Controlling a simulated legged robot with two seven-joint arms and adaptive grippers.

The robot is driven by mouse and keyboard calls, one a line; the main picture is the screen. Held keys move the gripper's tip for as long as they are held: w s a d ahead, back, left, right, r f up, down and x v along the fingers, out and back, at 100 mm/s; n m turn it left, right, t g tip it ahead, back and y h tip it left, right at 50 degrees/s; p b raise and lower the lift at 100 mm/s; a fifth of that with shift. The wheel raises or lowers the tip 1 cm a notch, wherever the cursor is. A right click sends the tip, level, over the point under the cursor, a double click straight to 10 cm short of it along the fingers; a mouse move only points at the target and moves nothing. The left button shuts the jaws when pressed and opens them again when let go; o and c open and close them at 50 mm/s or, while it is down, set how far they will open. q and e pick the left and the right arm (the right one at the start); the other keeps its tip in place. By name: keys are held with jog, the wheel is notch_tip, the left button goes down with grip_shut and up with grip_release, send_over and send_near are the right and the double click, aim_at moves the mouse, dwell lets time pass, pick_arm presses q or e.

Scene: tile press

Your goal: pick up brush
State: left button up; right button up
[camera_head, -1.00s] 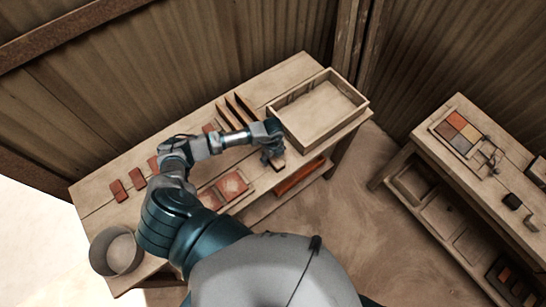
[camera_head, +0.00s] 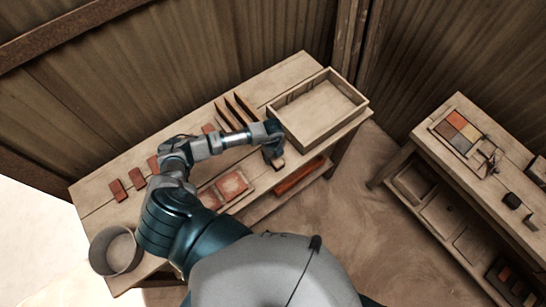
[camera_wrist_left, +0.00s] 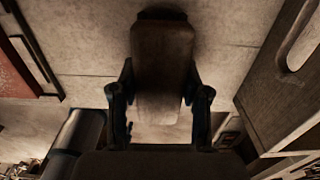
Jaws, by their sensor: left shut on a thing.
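The brush shows as a brown wooden block (camera_wrist_left: 163,65) in the left wrist view. It lies between the two dark fingers of my left gripper (camera_wrist_left: 160,102). In the head view my left gripper (camera_head: 273,151) is over the front part of the workbench, just left of the wooden tray. It is shut on the brush, and a small brown end of the brush (camera_head: 277,164) shows below the fingers. The bristles cannot be made out. My right gripper is not in view.
The open wooden tray (camera_head: 320,112) stands at the bench's right end. Red tiles (camera_head: 118,190) lie on the left, with a framed tile (camera_head: 233,185) near the front edge. A round bucket (camera_head: 116,251) stands at the left end. A second bench (camera_head: 430,135) is at the right.

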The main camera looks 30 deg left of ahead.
pick_arm(q)
jog(key=shift+r, duration=0.4)
notch_tip(320, 180, up, 2)
jog(key=shift+w+r+b, duration=0.1)
jog(key=shift+r+b, duration=0.05)
jog(key=shift+b, duration=0.3)
jog(key=s+b, duration=0.1)
jog(key=s, duration=0.9)
jog(key=s+r+b, duration=0.1)
jog(key=s, duration=0.4)
jog(key=shift+d+r+b, duration=0.1)
jog(key=shift+d+b, duration=0.2)
jog(key=shift+d, duration=0.1)
jog(key=shift+s+d+r, duration=0.1)
jog(key=shift+s+r, duration=0.05)
jog(key=shift+s, duration=0.45)
